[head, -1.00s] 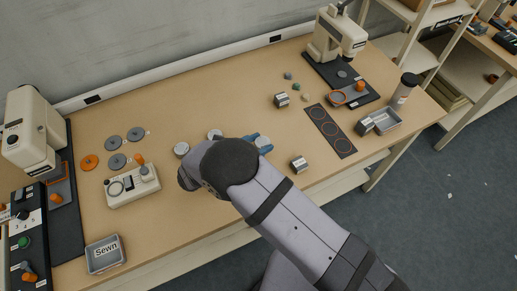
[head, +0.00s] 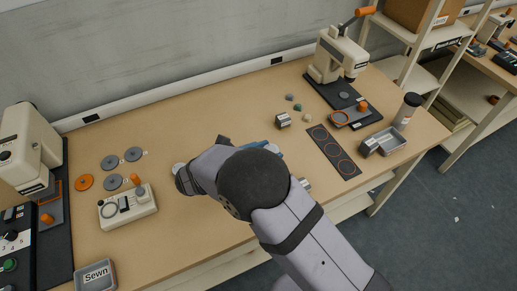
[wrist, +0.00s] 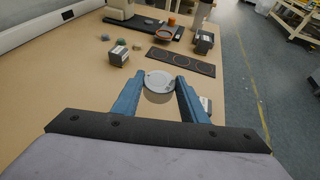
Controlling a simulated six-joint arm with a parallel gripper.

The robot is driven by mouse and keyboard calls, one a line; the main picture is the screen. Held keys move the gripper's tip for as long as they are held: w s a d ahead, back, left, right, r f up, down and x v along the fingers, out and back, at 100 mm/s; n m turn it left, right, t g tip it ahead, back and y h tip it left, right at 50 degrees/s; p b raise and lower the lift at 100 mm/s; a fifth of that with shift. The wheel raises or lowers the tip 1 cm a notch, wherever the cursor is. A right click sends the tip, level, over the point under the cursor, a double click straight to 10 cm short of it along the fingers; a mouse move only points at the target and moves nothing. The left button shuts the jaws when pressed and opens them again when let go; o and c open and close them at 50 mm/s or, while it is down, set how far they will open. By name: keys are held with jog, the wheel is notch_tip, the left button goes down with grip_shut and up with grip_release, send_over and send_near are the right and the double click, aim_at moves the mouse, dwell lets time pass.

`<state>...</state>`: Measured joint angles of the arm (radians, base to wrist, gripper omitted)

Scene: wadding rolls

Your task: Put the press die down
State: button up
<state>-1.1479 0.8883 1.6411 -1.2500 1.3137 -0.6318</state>
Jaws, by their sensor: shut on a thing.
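My gripper (wrist: 160,86) has two blue fingers. They are shut on the press die (wrist: 158,79), a round grey piece with a pale rim, seen from above between the fingertips. In the head view my arm hides most of the gripper, and only a bit of blue finger (head: 262,144) shows near the middle of the table. The die seems to be over bare tabletop, in front of the black strip with orange rings (wrist: 181,61). I cannot tell whether it touches the table.
A small labelled block (wrist: 118,55) stands left of the strip. Another block (head: 305,184) is partly hidden by my arm. A hand press (head: 340,60), a grey tray (head: 388,140) and a bottle (head: 407,112) stand at the right. Bare tabletop (head: 240,115) lies behind the gripper.

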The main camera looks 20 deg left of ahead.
jog(key=w+r+n+t+y+b, duration=0.1)
jog(key=w+r+n+y+b, duration=0.2)
jog(key=w+b, duration=0.55)
jog(key=a+f+n+t+y+p, duration=0.1)
jog(key=a+f+n+y+p, duration=0.2)
jog(key=a, duration=0.4)
jog(key=shift+y, duration=0.5)
jog(key=shift+w+d+f, duration=0.1)
jog(key=shift+w+f, duration=0.05)
jog(key=shift+f, duration=1.25)
jog(key=shift+w+d+f, duration=0.1)
jog(key=shift+w+f, duration=0.1)
jog(key=shift+f, duration=1.25)
jog(key=shift+w+d+f, duration=0.1)
jog(key=shift+w+f, duration=0.05)
jog(key=shift+f, duration=1.25)
jog(key=shift+f+b, duration=0.2)
jog(key=shift+b, duration=0.2)
jog(key=o, duration=1.3)
